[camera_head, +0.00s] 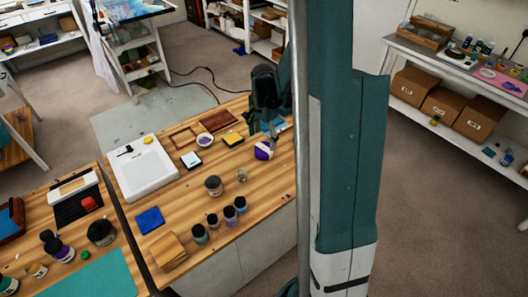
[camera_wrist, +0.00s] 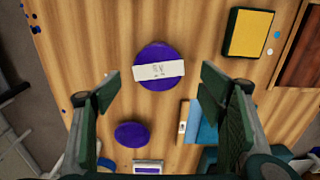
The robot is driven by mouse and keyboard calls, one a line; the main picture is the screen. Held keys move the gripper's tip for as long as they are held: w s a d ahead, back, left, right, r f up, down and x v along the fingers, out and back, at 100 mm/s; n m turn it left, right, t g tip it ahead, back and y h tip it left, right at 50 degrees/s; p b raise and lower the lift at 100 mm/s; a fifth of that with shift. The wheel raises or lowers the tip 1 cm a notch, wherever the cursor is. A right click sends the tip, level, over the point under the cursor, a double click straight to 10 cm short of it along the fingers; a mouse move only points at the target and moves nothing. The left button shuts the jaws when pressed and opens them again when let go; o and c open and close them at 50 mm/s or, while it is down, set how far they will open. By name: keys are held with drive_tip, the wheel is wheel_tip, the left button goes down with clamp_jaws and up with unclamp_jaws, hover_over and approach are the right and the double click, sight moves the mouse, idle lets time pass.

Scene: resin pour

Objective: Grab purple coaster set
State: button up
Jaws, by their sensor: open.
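The purple coaster set (camera_wrist: 158,52) is a round purple stack with a white paper band across it, lying on the wooden table. It also shows in the head view (camera_head: 262,152), just below my gripper. In the wrist view my gripper (camera_wrist: 157,89) is open and empty, its two dark green fingers apart. The set lies ahead of the fingertips, roughly centred between their lines, and no finger appears to touch it. A smaller plain purple disc (camera_wrist: 133,134) lies nearer, between the fingers in the picture.
A yellow-topped block (camera_wrist: 248,32) lies right of the set. A blue item (camera_wrist: 204,122) is partly behind the right finger. In the head view, several dark-lidded jars (camera_head: 213,185) stand in front and a white board (camera_head: 145,168) lies left. The table edge is left in the wrist view.

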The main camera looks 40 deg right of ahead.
sight(264, 148)
drive_tip(key=shift+f, duration=0.65)
drive_tip(key=shift+s+f, duration=0.15)
drive_tip(key=shift+f, duration=2.45)
drive_tip(key=c, duration=1.1)
drive_tip(key=shift+r, duration=0.1)
drive_tip(key=shift+r, duration=4.9)
